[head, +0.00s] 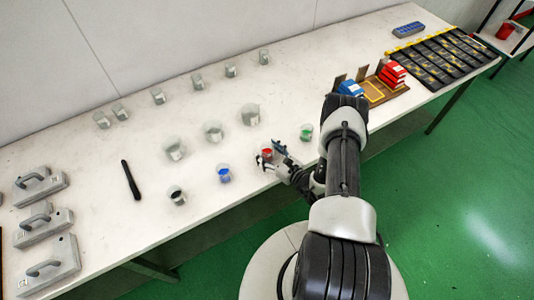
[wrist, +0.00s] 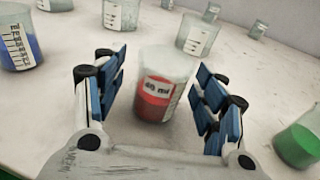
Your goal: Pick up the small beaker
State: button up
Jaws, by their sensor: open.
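A small clear beaker with red contents and a white "40 ml" label stands upright on the table; this red beaker (wrist: 158,92) is in the middle of the wrist view. In the head view the red beaker (head: 267,154) is near the front edge of the table. My gripper (wrist: 160,100) is open, with one blue-padded finger on each side of the red beaker and a gap on both sides. In the head view my gripper (head: 272,158) is low at the table edge, beside the red beaker and partly covering it.
A blue beaker (head: 224,174) stands to the left and a green beaker (head: 306,132) to the right. A dark-filled beaker (head: 177,195) is further left. Larger empty beakers (head: 213,131) and several small ones stand behind. A black stick (head: 131,180) lies on the table (head: 100,200).

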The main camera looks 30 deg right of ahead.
jog(key=shift+w, duration=0.25)
jog(key=shift+c, duration=0.2)
jog(key=c, duration=1.1)
jog(key=shift+r, duration=0.1)
jog(key=shift+c, duration=0.3)
notch_tip(320, 180, up, 30)
jog(key=p, duration=1.1)
jog(key=shift+f, duration=0.2)
